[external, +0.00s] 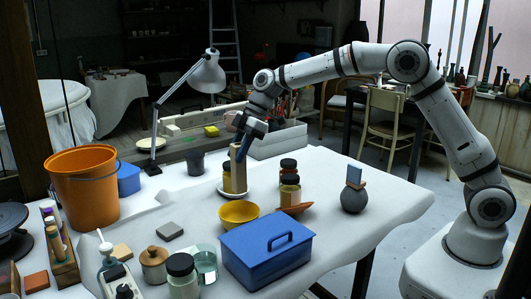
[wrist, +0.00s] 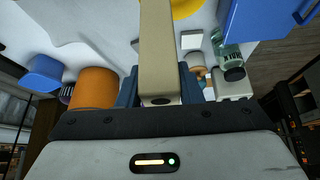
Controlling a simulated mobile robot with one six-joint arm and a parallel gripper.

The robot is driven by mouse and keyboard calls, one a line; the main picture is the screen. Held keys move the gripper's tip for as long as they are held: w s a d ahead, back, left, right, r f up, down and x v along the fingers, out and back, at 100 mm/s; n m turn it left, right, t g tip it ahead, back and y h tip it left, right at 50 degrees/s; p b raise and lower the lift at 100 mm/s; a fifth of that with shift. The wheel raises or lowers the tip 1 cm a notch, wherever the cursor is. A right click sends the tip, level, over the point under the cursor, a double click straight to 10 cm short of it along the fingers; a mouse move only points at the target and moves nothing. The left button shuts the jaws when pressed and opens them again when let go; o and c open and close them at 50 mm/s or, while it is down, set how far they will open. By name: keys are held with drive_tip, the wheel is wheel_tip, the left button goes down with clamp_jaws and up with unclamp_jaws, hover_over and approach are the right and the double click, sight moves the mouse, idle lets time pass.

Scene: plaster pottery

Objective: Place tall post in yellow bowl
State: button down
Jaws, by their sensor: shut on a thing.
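The tall post (wrist: 158,48) is a long beige block between my gripper's blue fingers in the wrist view. The yellow bowl (external: 238,221) is on the white table in front of the saucer, with no contents that I can make out. In the wrist view part of the yellow bowl (wrist: 184,8) shows at the top edge, beside the post's far end.
A blue toolbox (external: 266,256) stands in front of the bowl. Stacked jars (external: 289,180) and a brown piece (external: 295,209) are at its right. A grey pot (external: 354,198) stands farther right. An orange bucket (external: 84,187) and desk lamp (external: 206,76) are to the left.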

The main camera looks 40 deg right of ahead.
sight(238, 187)
drive_tip(key=shift+n+g, duration=0.3)
drive_tip(key=shift+n, duration=0.2)
drive_tip(key=s+f, duration=0.1)
drive_tip(key=f, duration=0.2)
drive_tip(key=a+f, duration=0.1)
drive_tip(key=f, duration=0.2)
drive_tip(key=s+a+f, duration=0.1)
drive_tip(key=f, duration=0.2)
drive_tip(key=shift+s+a+f, duration=0.1)
drive_tip(key=shift+s+f, duration=0.2)
drive_tip(key=shift+f, duration=0.1)
drive_tip(key=shift+f, duration=0.15)
drive_tip(key=c, duration=1)
unclamp_jaws()
